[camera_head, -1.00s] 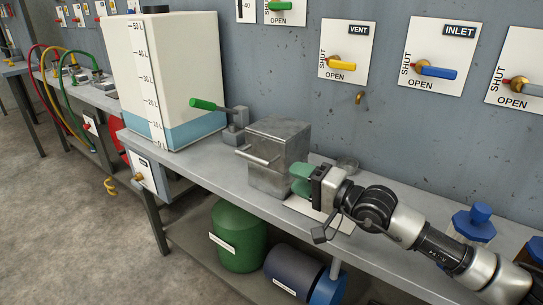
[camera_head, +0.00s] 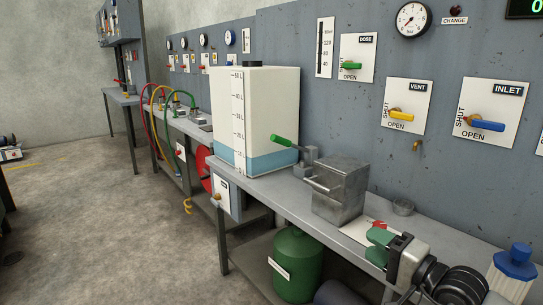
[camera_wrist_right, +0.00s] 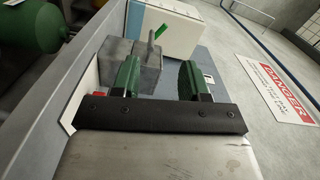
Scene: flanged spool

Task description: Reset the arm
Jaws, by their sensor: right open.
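My right gripper (camera_head: 376,247) is in the lower right of the head view, with green fingers spread apart and nothing between them. It is over the bench (camera_head: 265,199), in front of and to the right of a grey metal block with a bar handle (camera_head: 340,192), apart from it. In the right wrist view the open fingers (camera_wrist_right: 160,78) point towards the metal block (camera_wrist_right: 147,70). My left gripper is not in view. No flanged spool can be made out.
A white tank (camera_head: 272,110) with a blue lower band stands behind the block, beside a green-handled lever (camera_head: 285,141). A white sheet (camera_head: 352,228) with a red item lies near the gripper. A blue-capped container (camera_head: 515,265) is at right. A green drum (camera_head: 297,262) is below.

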